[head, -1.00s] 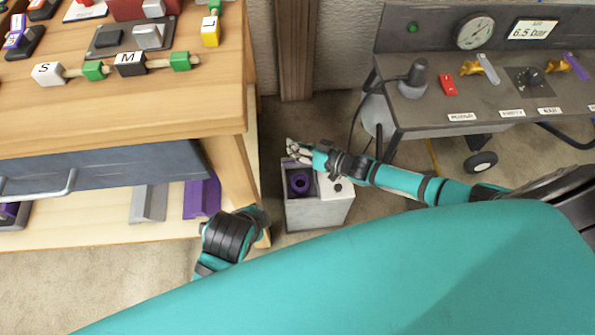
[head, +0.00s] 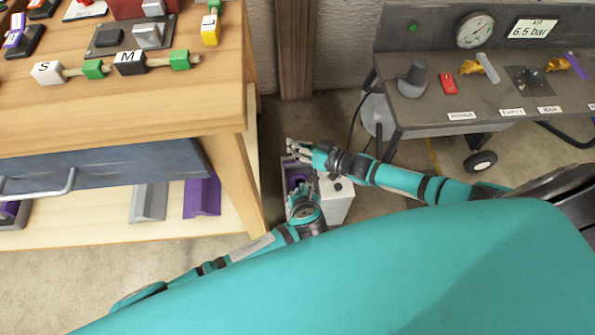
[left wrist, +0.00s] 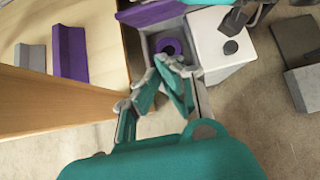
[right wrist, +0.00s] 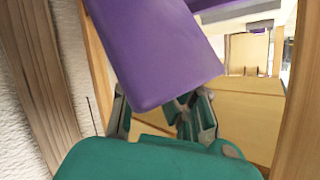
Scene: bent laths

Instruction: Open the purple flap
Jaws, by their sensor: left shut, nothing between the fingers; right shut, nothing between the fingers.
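The purple flap (right wrist: 155,50) fills the upper middle of the right wrist view, close in front of my right gripper's fingers. In the left wrist view a purple panel (left wrist: 150,13), apparently the same flap, stands raised at the far edge of the grey box (left wrist: 203,100). The box is open on that side, with a purple ring (left wrist: 170,46) inside. My right gripper (head: 290,150) is shut and empty at the box's far edge; contact with the flap cannot be told. My left gripper (head: 302,187) is shut and empty over the box opening, partly hiding the ring.
A white top with a black knob (head: 338,187) covers the box's right part. The wooden bench (head: 240,180) and its leg stand close on the left. A grey wheeled cart (head: 440,130) stands at right. Carpet is clear in front of the box.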

